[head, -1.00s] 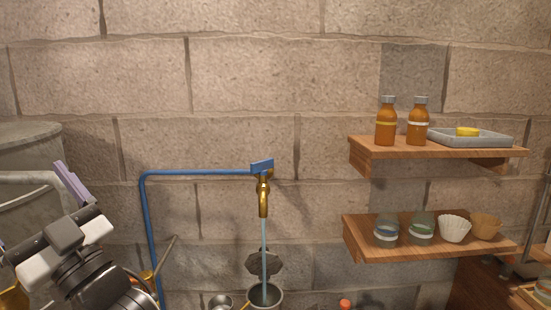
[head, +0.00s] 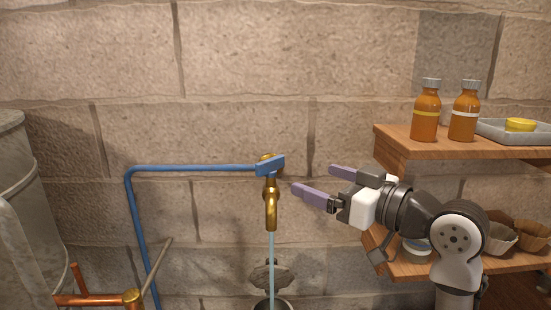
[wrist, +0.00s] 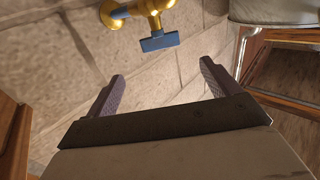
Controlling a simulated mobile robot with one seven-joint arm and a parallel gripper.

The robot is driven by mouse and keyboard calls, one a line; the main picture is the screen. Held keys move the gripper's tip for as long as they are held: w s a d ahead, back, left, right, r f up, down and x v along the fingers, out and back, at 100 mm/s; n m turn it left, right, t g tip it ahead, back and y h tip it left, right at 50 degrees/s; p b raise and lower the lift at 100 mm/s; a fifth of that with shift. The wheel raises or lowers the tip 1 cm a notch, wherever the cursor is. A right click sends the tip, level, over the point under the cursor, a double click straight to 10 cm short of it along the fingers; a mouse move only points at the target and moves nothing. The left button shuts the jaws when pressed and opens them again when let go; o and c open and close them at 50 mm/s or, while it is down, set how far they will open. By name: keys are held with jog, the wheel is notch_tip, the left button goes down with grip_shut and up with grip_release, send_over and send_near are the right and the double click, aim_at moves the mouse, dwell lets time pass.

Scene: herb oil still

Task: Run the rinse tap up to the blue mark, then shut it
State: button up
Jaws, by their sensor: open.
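The brass rinse tap (head: 271,205) is on the stone wall in the head view, with a blue lever handle (head: 270,166) on top. A stream of water (head: 272,260) runs from its spout into a grey vessel (head: 272,304), which is mostly cut off by the bottom edge. No blue mark or water level is visible. My gripper (head: 314,180) is open and empty, just right of the tap and apart from it, with its fingers pointing left. In the wrist view the blue handle (wrist: 159,43) lies ahead of and between the open fingers.
A blue pipe (head: 195,168) runs along the wall left of the tap. Wooden shelves (head: 395,145) stand right, holding amber bottles (head: 425,115) and a grey tray (head: 500,130) with a yellow item. A large grey drum (head: 25,200) and copper piping (head: 95,299) are at the left.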

aim_at(273, 163)
jog(key=p+x, duration=0.4)
jog(key=x, duration=0.8)
jog(key=shift+a, duration=0.15)
jog(key=shift+w+a, duration=0.35)
jog(key=c, duration=0.9)
